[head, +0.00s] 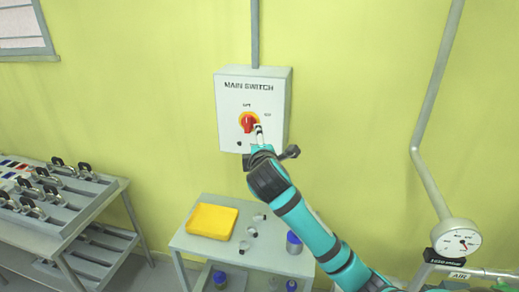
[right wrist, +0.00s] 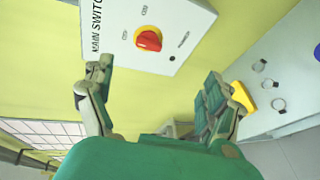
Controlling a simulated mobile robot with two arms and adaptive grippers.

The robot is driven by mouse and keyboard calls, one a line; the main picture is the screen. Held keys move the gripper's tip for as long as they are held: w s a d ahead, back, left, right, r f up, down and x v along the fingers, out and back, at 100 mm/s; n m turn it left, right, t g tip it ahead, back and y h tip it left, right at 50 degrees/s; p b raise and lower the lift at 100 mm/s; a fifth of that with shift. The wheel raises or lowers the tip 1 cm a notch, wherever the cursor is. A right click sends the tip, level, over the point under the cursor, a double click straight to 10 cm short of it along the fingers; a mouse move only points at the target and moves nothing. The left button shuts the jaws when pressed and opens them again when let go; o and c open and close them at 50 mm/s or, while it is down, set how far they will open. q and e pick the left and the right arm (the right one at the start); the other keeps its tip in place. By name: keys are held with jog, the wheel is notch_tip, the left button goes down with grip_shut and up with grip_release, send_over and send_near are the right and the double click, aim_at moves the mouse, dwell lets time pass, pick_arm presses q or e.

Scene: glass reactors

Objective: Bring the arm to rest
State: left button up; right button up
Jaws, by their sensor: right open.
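My right arm reaches up from the lower right in the head view. Its right gripper (head: 273,144) is just below and right of the red knob of the main switch box (head: 228,105). In the right wrist view the right gripper (right wrist: 162,80) has its two fingers wide apart with nothing between them. The red rotary knob (head: 249,122) sits on a yellow plate; it also shows in the right wrist view (right wrist: 149,40), beyond the fingertips and apart from them. My left gripper is not in view.
A small grey table (head: 193,246) below the switch carries a yellow tray (head: 212,220), small round parts and a blue-capped container (head: 294,242). A rack with several padlocks (head: 45,212) stands left. A pressure gauge (head: 457,238) and pipe are at the right.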

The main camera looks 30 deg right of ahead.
jog(key=shift+w+d+f, duration=0.15)
jog(key=shift+w, duration=0.1)
jog(key=shift+s, duration=0.1)
